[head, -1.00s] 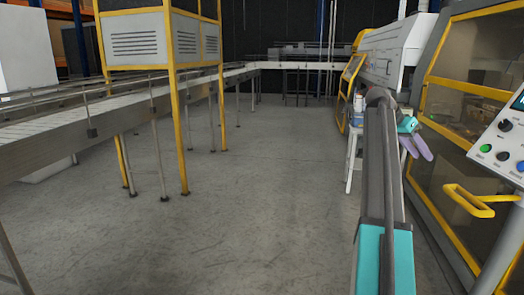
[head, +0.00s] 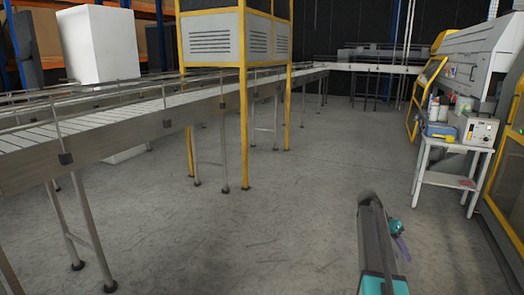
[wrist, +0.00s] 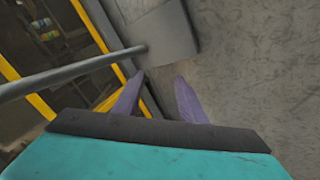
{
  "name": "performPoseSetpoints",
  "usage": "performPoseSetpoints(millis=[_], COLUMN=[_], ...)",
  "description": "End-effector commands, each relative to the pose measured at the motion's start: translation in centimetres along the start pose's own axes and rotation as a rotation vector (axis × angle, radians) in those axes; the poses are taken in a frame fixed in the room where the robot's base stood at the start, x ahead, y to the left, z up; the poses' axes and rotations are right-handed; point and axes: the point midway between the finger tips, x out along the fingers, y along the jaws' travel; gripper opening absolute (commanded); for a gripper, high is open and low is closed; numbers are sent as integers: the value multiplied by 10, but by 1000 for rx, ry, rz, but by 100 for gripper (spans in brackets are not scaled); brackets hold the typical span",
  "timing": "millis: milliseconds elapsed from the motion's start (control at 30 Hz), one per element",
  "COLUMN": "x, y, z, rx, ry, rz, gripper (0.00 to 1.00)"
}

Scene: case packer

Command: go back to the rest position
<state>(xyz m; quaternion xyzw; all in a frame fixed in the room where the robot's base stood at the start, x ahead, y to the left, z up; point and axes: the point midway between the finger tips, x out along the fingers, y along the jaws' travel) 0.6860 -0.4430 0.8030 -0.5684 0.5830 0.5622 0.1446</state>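My gripper (head: 401,246) is at the lower right in the head view, out over the bare floor. It is small and partly hidden behind my grey and teal arm there. In the wrist view its two purple fingers (wrist: 160,82) are apart with nothing between them.
A small white table (head: 446,180) with a blue-yellow box (head: 440,131), bottles and a grey device (head: 478,130) stands at right, beside a yellow-framed machine (head: 507,190). A conveyor (head: 110,122) runs along the left. Open floor (head: 290,215) lies between.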

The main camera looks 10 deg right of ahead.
Motion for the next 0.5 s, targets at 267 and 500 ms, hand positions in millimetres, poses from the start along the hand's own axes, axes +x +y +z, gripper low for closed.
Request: performPoseSetpoints(millis=[267,500], x=[44,80], y=[-58,-92], z=[100,186], rx=[-166,-306], ry=[-47,-88], rz=[-9,-17], gripper=[38,38])
